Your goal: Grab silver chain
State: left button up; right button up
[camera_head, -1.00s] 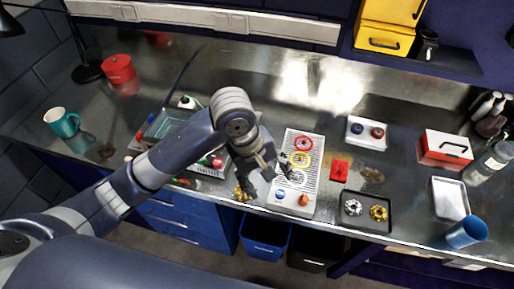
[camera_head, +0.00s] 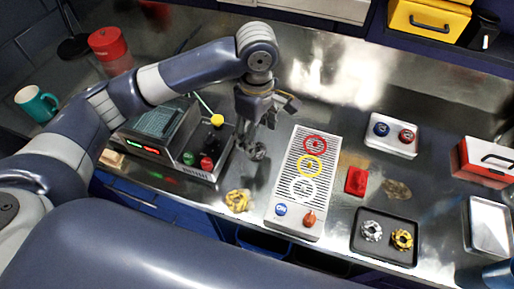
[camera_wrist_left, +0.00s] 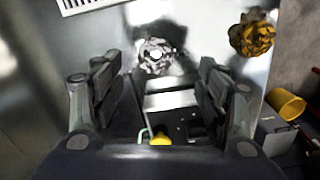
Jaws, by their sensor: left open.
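A silver chain (camera_head: 256,151) lies in a small heap on the metal bench, between the device with lit displays and the ringed panel. It also shows in the left wrist view (camera_wrist_left: 155,56), just beyond and between the fingertips. My left gripper (camera_head: 257,128) points down close above the chain, partly hiding it. In the left wrist view its two fingers (camera_wrist_left: 159,72) are apart with nothing held. Whether they touch the chain cannot be told. A gold chain (camera_head: 237,200) lies nearer the front edge and shows at upper right in the wrist view (camera_wrist_left: 253,36). My right gripper is not seen.
The panel (camera_head: 280,192) with red, yellow and white rings stands right of the gripper. The device (camera_head: 172,160) with a yellow-tipped lever stands left. A dark tray (camera_head: 386,256) holds silver and gold pieces. A red block (camera_head: 356,181) lies between.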

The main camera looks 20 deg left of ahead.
aim_at(258, 146)
pick_arm(q)
jog(key=shift+f, duration=0.55)
jog(key=shift+w+f, duration=0.15)
jog(key=shift+f, duration=0.2)
notch_tip(258, 146, down, 5)
jog(key=shift+w+p, duration=0.1)
jog(key=shift+p, duration=0.55)
jog(key=shift+f, duration=0.15)
jog(key=shift+w, duration=0.1)
jog(key=c, duration=0.9)
jog(key=shift+c, duration=1.3)
pick_arm(e)
jog(key=shift+s+d+r, duration=0.15)
jog(key=shift+s+r, duration=0.25)
jog(key=shift+r, duration=0.25)
